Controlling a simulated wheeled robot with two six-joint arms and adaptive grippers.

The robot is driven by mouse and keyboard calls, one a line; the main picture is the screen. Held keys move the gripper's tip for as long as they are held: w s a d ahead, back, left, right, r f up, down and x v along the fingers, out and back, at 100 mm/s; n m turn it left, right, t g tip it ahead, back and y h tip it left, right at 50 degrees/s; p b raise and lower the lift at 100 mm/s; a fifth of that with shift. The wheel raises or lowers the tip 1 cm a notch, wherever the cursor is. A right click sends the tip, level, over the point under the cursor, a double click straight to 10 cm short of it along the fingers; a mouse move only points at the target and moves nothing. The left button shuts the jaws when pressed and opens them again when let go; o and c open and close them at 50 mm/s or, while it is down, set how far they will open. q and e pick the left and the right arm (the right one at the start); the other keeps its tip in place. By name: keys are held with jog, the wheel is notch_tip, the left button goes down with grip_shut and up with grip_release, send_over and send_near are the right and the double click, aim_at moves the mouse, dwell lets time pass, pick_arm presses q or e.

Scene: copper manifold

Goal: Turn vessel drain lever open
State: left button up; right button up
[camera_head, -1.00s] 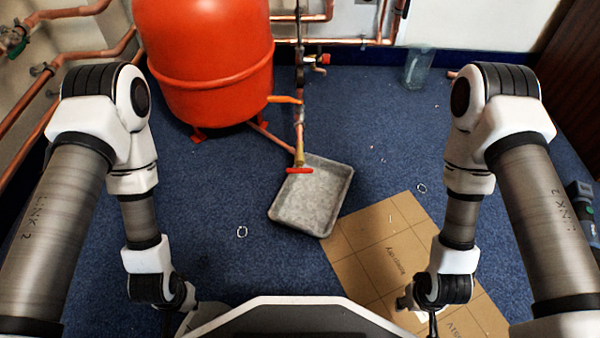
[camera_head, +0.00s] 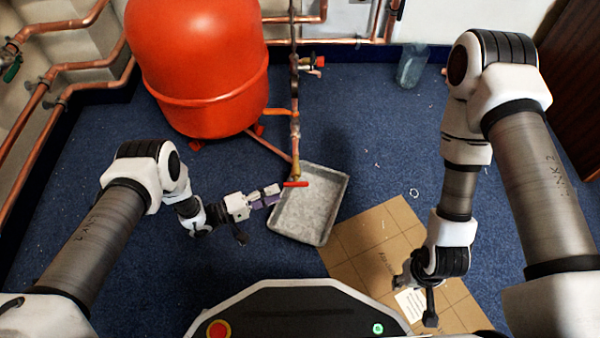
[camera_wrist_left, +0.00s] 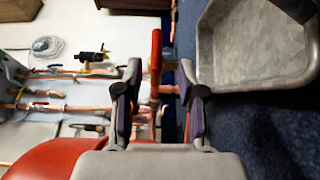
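The red drain lever (camera_head: 295,184) is on the lower end of a copper drain pipe (camera_head: 295,135), above the grey metal tray (camera_head: 328,232). My left gripper (camera_head: 272,193) is just left of the lever, over the tray's left edge. In the left wrist view the two fingers of my left gripper (camera_wrist_left: 160,85) stand apart. The red lever (camera_wrist_left: 156,50) shows in line with the gap between them, with no clear contact. The large orange-red vessel (camera_head: 200,65) stands behind. My right gripper (camera_head: 418,300) hangs low over the cardboard; its fingers are too small to read.
A cardboard sheet (camera_head: 355,240) lies right of the tray. A clear glass container (camera_head: 412,65) stands near the back wall. Copper pipes (camera_head: 60,85) run along the left wall.

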aim_at(288, 187)
pick_arm(q)
jog(key=b+x, duration=0.3)
jog(key=x, duration=0.4)
jog(key=shift+w+d+r+b, duration=0.15)
jog(key=shift+w+d+b, duration=0.15)
jog(key=shift+b, duration=0.1)
grip_shut()
